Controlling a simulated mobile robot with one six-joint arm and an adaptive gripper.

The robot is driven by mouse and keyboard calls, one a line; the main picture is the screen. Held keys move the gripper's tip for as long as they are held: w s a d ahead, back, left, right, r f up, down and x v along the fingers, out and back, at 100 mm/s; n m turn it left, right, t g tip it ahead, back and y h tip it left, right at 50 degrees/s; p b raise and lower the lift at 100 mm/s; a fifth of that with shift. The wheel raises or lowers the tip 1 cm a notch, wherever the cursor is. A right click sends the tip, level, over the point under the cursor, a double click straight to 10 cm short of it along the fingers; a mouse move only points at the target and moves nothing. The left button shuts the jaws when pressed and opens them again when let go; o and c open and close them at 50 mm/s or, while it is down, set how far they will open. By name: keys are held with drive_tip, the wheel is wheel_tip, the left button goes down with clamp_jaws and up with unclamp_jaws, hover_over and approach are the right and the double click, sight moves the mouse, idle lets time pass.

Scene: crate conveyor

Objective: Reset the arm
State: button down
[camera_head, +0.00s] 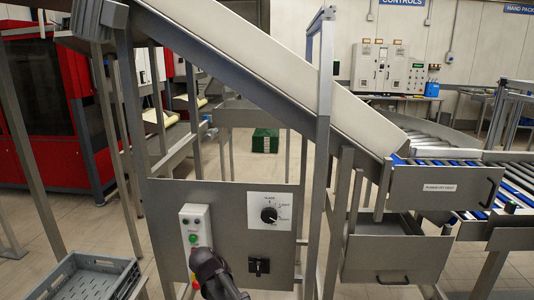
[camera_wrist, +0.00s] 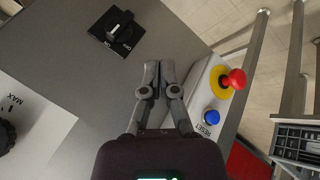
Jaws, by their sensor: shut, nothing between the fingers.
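My gripper (camera_wrist: 158,72) shows in the wrist view with its two fingers together and empty. It is over the grey panel face, beside the light button box (camera_wrist: 205,98). That box carries a blue button (camera_wrist: 211,117) by the word RESET and a red mushroom button (camera_wrist: 236,78) on a yellow ring. In the head view, my dark arm end (camera_head: 212,270) is in front of the lower panel and partly covers the button box (camera_head: 195,222). The fingertips cannot be made out there. Contact with the panel cannot be told.
The grey panel (camera_head: 235,205) also holds a dial (camera_head: 269,214) and a black switch (camera_head: 259,265). An inclined conveyor (camera_head: 270,70) rises above it. An open drawer (camera_head: 397,250) juts out at right. A grey crate (camera_head: 85,278) stands at lower left.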

drive_tip(key=s+d+f+m+g+y, duration=0.15)
drive_tip(key=s+d, duration=0.35)
drive_tip(key=d, duration=0.5)
drive_tip(key=s+d+f+m+g+y, duration=0.1)
drive_tip(key=s+d+m+g, duration=0.3)
drive_tip(key=d, duration=0.6)
drive_tip(key=s+d+f+m+g+y, duration=0.1)
drive_tip(key=s+d, duration=0.5)
drive_tip(key=d, duration=0.4)
wheel_tip(320, 180, up, 15)
drive_tip(key=p, duration=1.5)
drive_tip(key=shift+a, duration=0.2)
drive_tip(key=shift+t, duration=0.25)
